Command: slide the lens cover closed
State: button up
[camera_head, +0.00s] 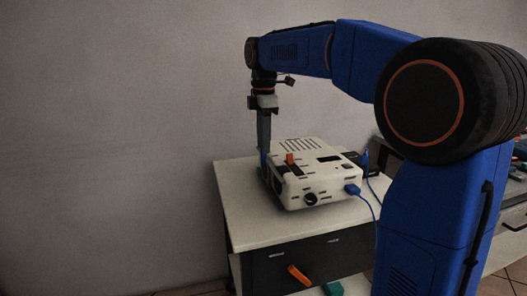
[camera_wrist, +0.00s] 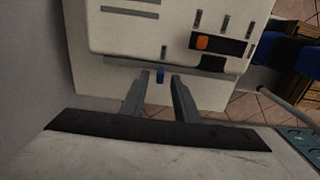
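The white projector (camera_head: 320,176) sits on a cabinet, its round dark lens (camera_head: 310,198) visible at the front. An orange tab (camera_head: 290,158) stands on its top near the front left corner; I take it as the lens cover's slider. In the wrist view the orange tab (camera_wrist: 202,42) sits at the left end of a dark slot. My gripper (camera_head: 264,160) points down beside the projector's left side, away from the tab. In the wrist view its fingers (camera_wrist: 158,77) are apart, with a small blue piece (camera_wrist: 160,76) showing between the tips. Contact with it cannot be told.
The cabinet top (camera_head: 250,222) is clear in front of the projector. A blue plug and cable (camera_head: 353,189) leave the projector's front right; another blue plug (camera_head: 365,158) stands behind. An orange handle (camera_head: 298,275) sticks out below. A wall is close behind.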

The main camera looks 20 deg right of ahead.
aim_at(264, 166)
jog(key=shift+f, duration=1.65)
grip_shut()
